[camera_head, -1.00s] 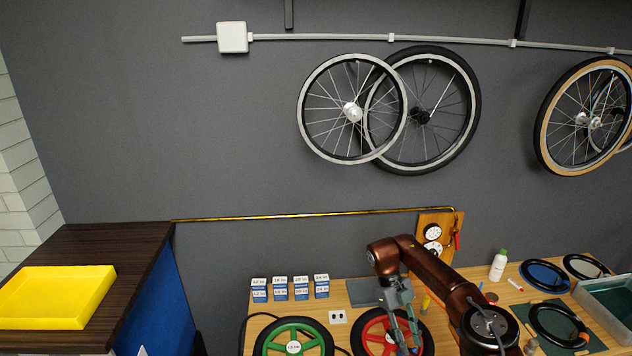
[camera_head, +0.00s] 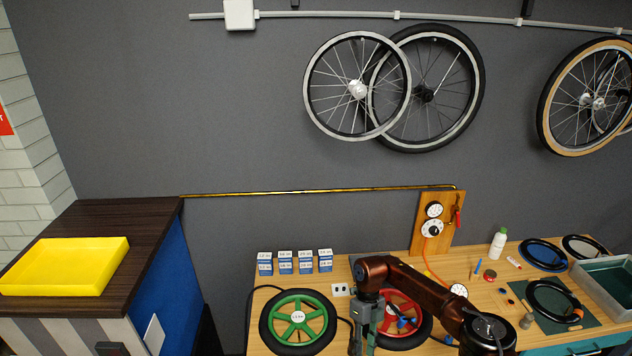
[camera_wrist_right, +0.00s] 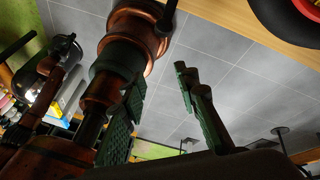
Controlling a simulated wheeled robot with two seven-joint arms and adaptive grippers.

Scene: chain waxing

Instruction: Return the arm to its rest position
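My right arm (camera_head: 428,288) comes in from the bottom right of the head view, bent over the workbench. Its wrist hangs down, and the right gripper (camera_head: 362,342) points downward at the bottom edge, just left of the red wheel (camera_head: 402,322). Its fingertips are cut off or hard to see there. In the right wrist view the two green-grey fingers of the right gripper (camera_wrist_right: 160,80) stand apart, with only tiled floor visible between them. My left gripper does not show in either view.
The workbench (camera_head: 470,262) holds a green wheel (camera_head: 298,316), small blue-white boxes (camera_head: 295,262), a white bottle (camera_head: 498,243) and a gauge board (camera_head: 437,222). A yellow tray (camera_head: 65,266) sits on the cabinet at left. The wrist view shows the bench edge (camera_wrist_right: 225,22).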

